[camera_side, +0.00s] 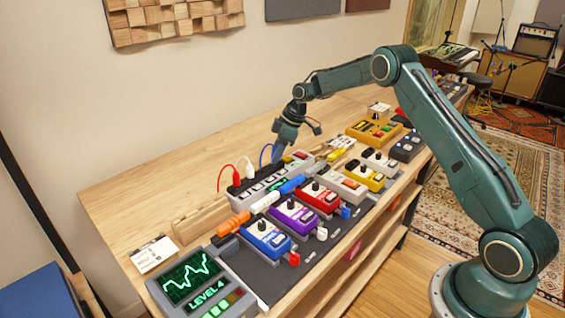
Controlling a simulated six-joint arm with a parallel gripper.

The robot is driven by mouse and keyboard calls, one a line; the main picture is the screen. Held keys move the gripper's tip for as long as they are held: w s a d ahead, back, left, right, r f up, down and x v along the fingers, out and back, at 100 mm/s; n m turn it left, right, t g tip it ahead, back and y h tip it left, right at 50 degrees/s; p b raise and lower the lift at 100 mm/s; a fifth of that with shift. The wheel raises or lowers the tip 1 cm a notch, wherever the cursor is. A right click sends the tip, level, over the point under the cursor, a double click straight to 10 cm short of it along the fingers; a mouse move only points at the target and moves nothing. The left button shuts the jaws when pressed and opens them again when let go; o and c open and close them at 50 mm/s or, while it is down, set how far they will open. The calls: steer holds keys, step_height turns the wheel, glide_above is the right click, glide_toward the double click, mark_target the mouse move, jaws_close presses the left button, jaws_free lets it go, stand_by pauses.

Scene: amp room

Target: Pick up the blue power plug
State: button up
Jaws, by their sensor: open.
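A power strip (262,186) lies along the middle of the bench, with a red plug (236,178) and a white plug (249,171) standing in its left part. A thin blue cable (266,147) loops up just right of them and runs down beside my gripper. The blue plug at its end is small and mostly hidden by my gripper, so I cannot make out its outline. My gripper (278,152) points down over the strip, close to the blue cable, with its jaws open. I cannot tell whether a finger touches the plug.
Blue, purple, red and other pedals stand in front of the strip. Orange, white and blue connectors (291,185) lie between. A green-screened unit (203,286) is at the near left. Bare wood (150,205) lies behind, towards the wall.

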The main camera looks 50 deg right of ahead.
steer(key=shift+x, duration=1.05)
steer(key=shift+c, duration=0.3)
jaws_close()
